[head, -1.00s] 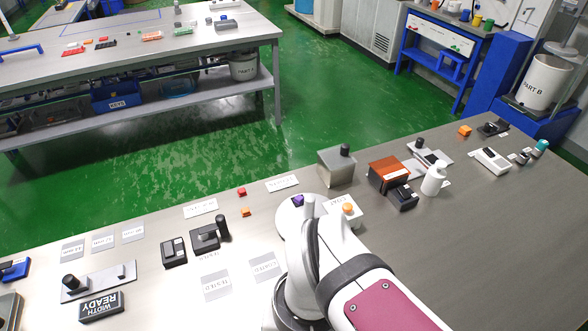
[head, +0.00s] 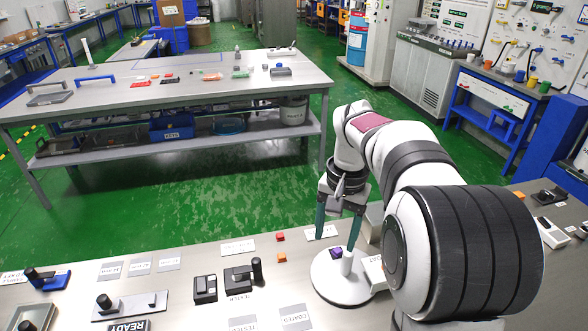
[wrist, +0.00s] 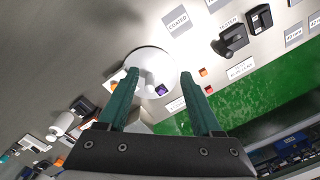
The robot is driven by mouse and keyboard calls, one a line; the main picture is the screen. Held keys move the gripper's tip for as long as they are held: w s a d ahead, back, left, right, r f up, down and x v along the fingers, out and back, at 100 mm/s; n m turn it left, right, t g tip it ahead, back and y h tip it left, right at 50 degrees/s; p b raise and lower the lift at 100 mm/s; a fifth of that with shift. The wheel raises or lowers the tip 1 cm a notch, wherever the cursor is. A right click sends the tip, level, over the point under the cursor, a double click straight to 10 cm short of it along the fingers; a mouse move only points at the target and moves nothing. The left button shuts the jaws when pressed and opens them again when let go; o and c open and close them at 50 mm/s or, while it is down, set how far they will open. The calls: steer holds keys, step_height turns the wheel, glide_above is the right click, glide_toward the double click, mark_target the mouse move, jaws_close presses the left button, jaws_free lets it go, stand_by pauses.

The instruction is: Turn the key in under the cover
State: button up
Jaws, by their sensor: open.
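My gripper (head: 338,235) is open and empty, its two teal fingers pointing down above the white round base (head: 328,283). The base carries a white post and a small purple piece (head: 337,253). In the wrist view, the base (wrist: 139,60) and purple piece (wrist: 160,91) show between and beyond my fingers (wrist: 160,75). A grey metal box (head: 374,220), perhaps the cover, is mostly hidden behind my arm. A white lettered block (head: 373,271) stands beside the base, partly hidden by my arm. I cannot pick out a key for certain.
Small red (head: 280,237) and orange (head: 281,258) blocks lie left of the base. A black tester (head: 240,278) with an upright handle stands further left, near flat labels. Black and white devices (head: 551,232) are at the right. A green floor separates the benches.

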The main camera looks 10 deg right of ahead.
steer(key=m, duration=0.1)
glide_above(347, 260)
steer(key=w, duration=0.1)
step_height(347, 260, down, 6)
steer(key=r, duration=0.1)
steer(key=shift+h, duration=0.3)
steer(key=f, duration=1.6)
steer(key=shift+w+d+f, duration=0.1)
steer(key=shift+d+f, duration=0.05)
steer(key=shift+d, duration=0.25)
jaws_close()
